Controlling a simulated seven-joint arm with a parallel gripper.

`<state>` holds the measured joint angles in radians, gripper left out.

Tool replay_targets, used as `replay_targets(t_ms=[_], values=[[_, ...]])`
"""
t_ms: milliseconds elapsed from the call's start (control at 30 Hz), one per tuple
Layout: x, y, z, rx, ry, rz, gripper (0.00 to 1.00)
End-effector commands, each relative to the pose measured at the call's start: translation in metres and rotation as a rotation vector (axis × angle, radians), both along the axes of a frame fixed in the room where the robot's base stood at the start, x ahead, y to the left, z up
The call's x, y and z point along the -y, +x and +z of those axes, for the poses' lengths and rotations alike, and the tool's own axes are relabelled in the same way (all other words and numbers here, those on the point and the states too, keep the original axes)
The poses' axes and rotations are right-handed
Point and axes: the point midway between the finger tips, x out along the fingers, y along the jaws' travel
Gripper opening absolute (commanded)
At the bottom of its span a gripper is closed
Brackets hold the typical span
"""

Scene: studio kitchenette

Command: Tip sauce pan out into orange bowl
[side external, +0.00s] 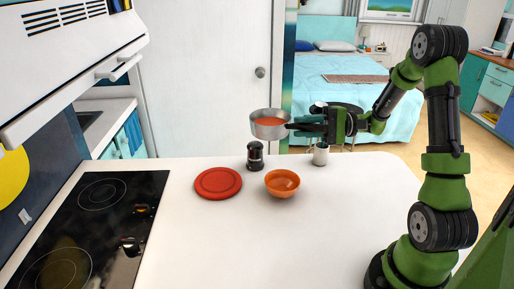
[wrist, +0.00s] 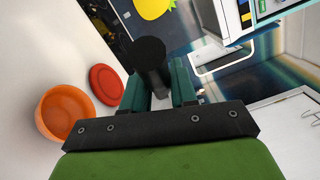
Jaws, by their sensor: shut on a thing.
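My gripper (side external: 312,125) is shut on the dark handle of the sauce pan (side external: 262,130) and holds the pan in the air above the counter. The pan is silver and contains something orange-red. It looks roughly level, tilted a little toward the side camera. The orange bowl (side external: 282,185) stands on the counter, below and slightly right of the pan in the side view. In the wrist view, my gripper (wrist: 158,88) has the dark handle (wrist: 150,55) between its fingers, and the pan body is hidden. The orange bowl also shows there (wrist: 66,108), at the left.
A red plate (side external: 218,183) lies left of the bowl. A dark pepper mill (side external: 255,156) stands behind, between plate and bowl, and a white canister (side external: 320,154) stands at the counter's back edge. A black cooktop (side external: 95,225) is at left. The front counter is clear.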

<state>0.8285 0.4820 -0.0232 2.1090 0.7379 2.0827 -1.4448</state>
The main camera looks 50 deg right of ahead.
Motion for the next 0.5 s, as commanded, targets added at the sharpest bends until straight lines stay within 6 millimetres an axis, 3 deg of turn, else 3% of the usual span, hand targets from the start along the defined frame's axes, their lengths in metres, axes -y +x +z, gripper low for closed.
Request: replay_targets(t_ms=[100, 367, 500], values=[[0.022, -0.025, -0.003, 0.006, 0.002, 0.029, 0.0], [0.05, -0.068, -0.009, 0.009, 0.0, 0.083, 0.0], [0.048, -0.067, -0.038, 0.007, 0.004, 0.092, 0.0]])
